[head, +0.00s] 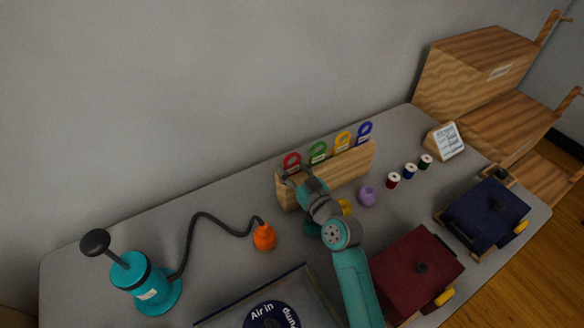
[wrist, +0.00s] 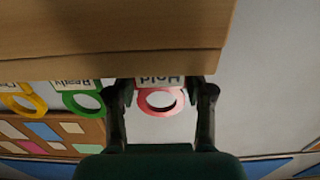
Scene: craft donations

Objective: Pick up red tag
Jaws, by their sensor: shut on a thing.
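The red tag (head: 291,157) is a ring with a white label, upright at the left end of the wooden rack (head: 340,169). In the wrist view the red tag (wrist: 160,112) sits between my fingers, its label reading "Hold" upside down. My gripper (head: 292,175) is shut on it; the wrist view shows my gripper (wrist: 162,92) with a finger on each side. The tag's lower edge is hidden by the rack, and I cannot tell whether it is clear of its slot. Green (head: 318,151), yellow (head: 343,140) and blue (head: 364,131) tags stand along the rack.
A teal pump (head: 145,285) with a black hose and orange end (head: 264,237) is at left. A purple item (head: 367,196), thread spools (head: 410,170), a small sign (head: 445,142), a dark red box (head: 415,270) and a navy box (head: 488,215) are at right. The table's back left is clear.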

